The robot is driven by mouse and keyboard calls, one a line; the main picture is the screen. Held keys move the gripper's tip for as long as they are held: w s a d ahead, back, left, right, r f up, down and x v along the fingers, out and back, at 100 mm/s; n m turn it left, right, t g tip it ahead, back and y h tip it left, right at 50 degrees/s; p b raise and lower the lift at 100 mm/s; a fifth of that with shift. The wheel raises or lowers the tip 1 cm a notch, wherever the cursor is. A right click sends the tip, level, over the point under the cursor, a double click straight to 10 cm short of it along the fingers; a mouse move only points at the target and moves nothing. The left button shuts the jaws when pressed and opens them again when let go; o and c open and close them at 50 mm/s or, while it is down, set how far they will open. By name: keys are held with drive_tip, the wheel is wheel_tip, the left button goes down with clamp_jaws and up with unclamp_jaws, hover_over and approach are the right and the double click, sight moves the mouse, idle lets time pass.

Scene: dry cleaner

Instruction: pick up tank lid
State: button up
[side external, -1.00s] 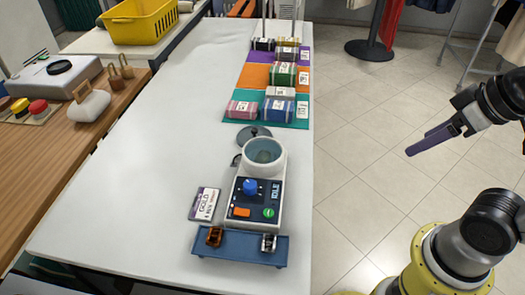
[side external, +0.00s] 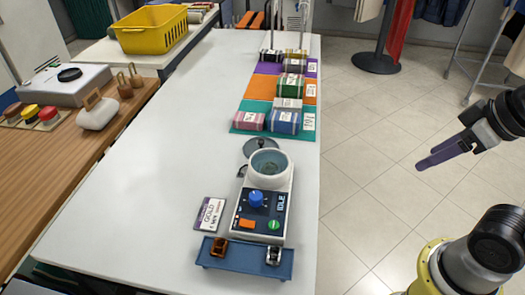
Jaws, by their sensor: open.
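The tank lid appears to be the dark grey disc (side external: 257,144) lying on the white table just behind the tank. The tank's round body hides part of its near side. The tank (side external: 269,168) is a small white machine with an open round bowl on top and a front panel with a blue knob, an orange button and a green button. My gripper (side external: 424,165), with purple fingers, is open and empty. It hangs over the floor to the right of the table, well apart from the lid.
A blue tray (side external: 245,259) with two small items and a GOLD card (side external: 209,214) lie by the tank. Several wrapped bundles (side external: 284,122) sit on coloured mats behind the lid. The table's left half is clear. A wooden counter (side external: 70,167) stands at left.

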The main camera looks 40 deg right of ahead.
drive_tip(key=w+a+r+n, duration=0.1)
drive_tip(key=w+r+n, duration=0.85)
drive_tip(key=r, duration=0.35)
drive_tip(key=n+g+y, duration=0.2)
drive_tip(key=n+g, duration=0.4)
drive_tip(key=n, duration=0.2)
hover_over(261, 141)
drive_tip(key=f, duration=3.1)
drive_tip(key=shift+s+d, duration=0.1)
drive_tip(key=shift+d, duration=0.3)
drive_tip(key=shift+a+f, duration=0.15)
drive_tip(key=shift+f, duration=1.35)
drive_tip(key=shift+a+f, duration=0.15)
drive_tip(key=shift+f, duration=1.35)
